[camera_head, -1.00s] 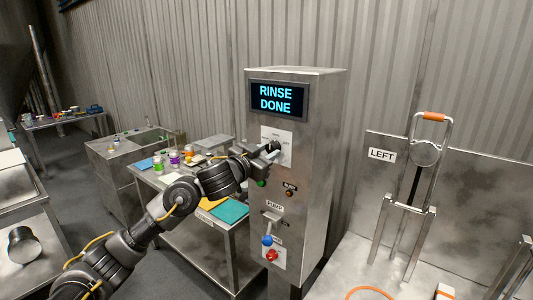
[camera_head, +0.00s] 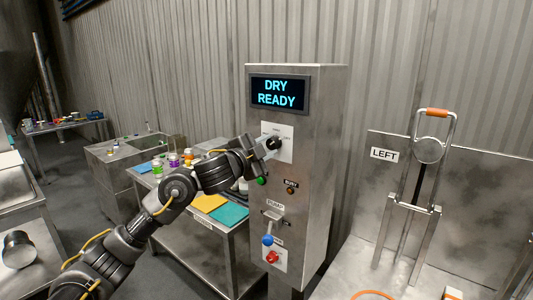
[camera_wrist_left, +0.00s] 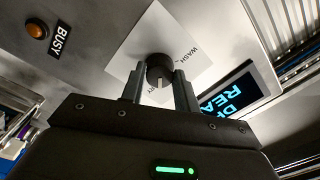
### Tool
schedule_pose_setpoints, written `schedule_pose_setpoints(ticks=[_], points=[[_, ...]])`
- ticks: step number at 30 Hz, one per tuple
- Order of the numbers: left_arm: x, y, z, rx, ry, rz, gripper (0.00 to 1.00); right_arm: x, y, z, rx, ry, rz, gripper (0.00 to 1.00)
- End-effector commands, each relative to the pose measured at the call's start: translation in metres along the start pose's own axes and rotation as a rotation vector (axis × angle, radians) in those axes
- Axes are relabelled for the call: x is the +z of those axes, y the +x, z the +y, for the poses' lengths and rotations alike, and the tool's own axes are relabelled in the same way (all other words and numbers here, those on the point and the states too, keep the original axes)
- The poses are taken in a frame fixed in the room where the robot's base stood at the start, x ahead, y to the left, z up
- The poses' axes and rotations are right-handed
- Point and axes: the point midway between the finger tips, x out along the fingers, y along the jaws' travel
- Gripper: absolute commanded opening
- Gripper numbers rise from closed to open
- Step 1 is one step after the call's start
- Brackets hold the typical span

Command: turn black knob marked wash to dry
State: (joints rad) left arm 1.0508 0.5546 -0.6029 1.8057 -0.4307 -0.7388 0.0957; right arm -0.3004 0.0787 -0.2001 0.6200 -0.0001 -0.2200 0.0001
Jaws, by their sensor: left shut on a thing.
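The black knob (camera_wrist_left: 158,66) sits on a white label plate (camera_wrist_left: 128,42) on the metal control cabinet (camera_head: 315,170). In the left wrist view its pale pointer mark faces the partly hidden word ending in "RY", and "WASH" stands on another side. My left gripper (camera_wrist_left: 160,88) is shut on the knob, one finger on each side. In the head view my left gripper (camera_head: 271,146) reaches the plate and covers part of it. The screen (camera_head: 279,94) reads "DRY READY". My right gripper is not in view.
A side table (camera_head: 190,238) with jars stands left. A metal frame with an orange handle (camera_head: 433,113) stands right.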

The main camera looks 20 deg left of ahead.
Motion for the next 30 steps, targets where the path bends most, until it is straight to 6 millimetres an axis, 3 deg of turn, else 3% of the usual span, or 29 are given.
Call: schedule_pose_setpoints(ticks=[12,29,30], points=[[0.001,0.0,0.0,-0.002,0.196,0.006,0.08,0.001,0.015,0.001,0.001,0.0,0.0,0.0],[0.001,0.0,0.0,-0.001,0.229,0.008,0.08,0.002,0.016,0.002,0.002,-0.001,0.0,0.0],[0.001,0.0,0.0,-0.001,0.229,0.008,0.32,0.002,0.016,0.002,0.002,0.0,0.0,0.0]])
